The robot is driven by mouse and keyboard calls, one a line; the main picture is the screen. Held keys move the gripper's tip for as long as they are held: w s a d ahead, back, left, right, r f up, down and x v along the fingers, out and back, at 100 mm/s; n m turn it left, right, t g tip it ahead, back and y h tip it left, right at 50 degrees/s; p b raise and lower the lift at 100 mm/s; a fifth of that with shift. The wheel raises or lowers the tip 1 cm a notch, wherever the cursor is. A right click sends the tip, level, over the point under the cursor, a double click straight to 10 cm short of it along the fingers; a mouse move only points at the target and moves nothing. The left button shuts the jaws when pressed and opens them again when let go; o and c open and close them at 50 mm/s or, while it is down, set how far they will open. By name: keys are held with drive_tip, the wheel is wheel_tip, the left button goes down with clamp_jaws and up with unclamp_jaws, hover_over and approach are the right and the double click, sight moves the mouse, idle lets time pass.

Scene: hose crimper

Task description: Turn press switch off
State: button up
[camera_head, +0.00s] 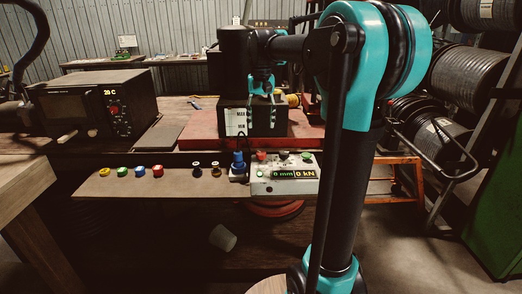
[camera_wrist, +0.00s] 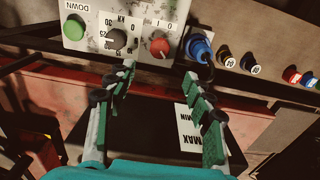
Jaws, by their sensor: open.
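The press control box (camera_head: 268,187) sits at the bench's front edge, its display reading 0 mm and 0 kN. The red round switch (camera_wrist: 160,46), marked I and O, is on its panel in the wrist view; it also shows in the head view (camera_head: 261,155). Its exact turn position is hard to tell. Beside it are a dark kN knob (camera_wrist: 117,38) and a green DOWN button (camera_wrist: 74,28). My gripper (camera_wrist: 159,73) is open and empty, its fingers pointing toward the panel with the switch between their lines. It hangs above and behind the box in the head view (camera_head: 262,117).
A blue plug (camera_head: 238,161) stands close beside the box, next to the switch. A strip with coloured caps (camera_head: 130,182) extends left. A dark block with a MAX/MIN label (camera_head: 236,122) stands behind my gripper on a red base (camera_head: 202,125). An oven-like unit (camera_head: 92,105) is at left.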

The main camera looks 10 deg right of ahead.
sight(261, 152)
wheel_tip(261, 152, down, 12)
drive_tip(key=shift+r, duration=0.15)
drive_tip(key=shift+c, duration=0.5)
drive_tip(key=c, duration=1.1)
drive_tip(key=shift+o, duration=0.2)
